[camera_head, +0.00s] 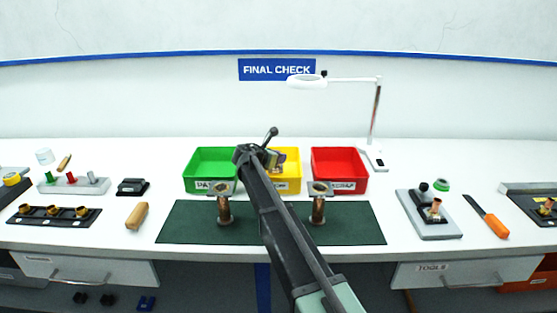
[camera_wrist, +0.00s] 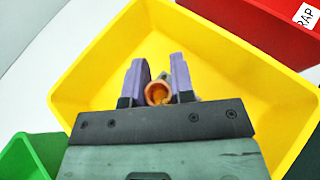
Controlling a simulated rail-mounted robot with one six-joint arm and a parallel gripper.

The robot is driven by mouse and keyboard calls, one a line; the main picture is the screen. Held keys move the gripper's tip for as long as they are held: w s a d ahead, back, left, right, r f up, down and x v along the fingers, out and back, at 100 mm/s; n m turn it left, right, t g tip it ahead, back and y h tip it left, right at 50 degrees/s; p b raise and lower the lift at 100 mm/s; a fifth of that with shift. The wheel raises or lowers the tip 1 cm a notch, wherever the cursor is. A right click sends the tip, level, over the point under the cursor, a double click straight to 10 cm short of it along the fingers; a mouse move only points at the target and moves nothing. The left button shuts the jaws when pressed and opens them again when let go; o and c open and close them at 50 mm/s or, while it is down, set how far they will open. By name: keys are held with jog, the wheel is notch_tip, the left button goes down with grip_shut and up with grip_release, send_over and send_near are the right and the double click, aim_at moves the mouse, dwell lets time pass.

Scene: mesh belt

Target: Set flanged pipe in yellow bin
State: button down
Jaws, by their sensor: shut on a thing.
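The yellow bin (camera_head: 291,184) stands between the other two bins at the back of the bench, partly hidden by my arm. It fills most of the wrist view (camera_wrist: 215,50). My gripper (camera_wrist: 160,78) is shut on a flanged pipe (camera_wrist: 158,94), whose round copper-coloured end shows between the purple fingers. Gripper and pipe are over the bin's interior; how high they are above its floor is hard to tell. Two more flanged pipes stand upright on the dark green mat, one left of my arm (camera_head: 224,209) and one right of it (camera_head: 318,209).
A green bin (camera_head: 207,154) is to the left and a red bin (camera_head: 339,180) to the right, both close beside the yellow one. The mat (camera_head: 180,225) lies in front of the bins.

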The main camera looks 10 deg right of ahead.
jog(key=shift+f+b, duration=0.35)
jog(key=shift+f, duration=0.15)
jog(key=c, duration=1)
grip_release()
jog(key=shift+s+a+r+p, duration=0.15)
jog(key=shift+r+p, duration=0.35)
jog(key=shift+s+a+r+p, duration=0.1)
jog(key=shift+a+r+p, duration=0.05)
jog(key=shift+r+p, duration=0.35)
jog(key=p+v, duration=0.1)
jog(key=v, duration=0.1)
jog(key=shift+s+a+r, duration=0.1)
jog(key=shift+s+a, duration=0.15)
jog(key=shift+a, duration=0.1)
jog(key=shift+s+a, duration=0.1)
jog(key=shift+a, duration=0.05)
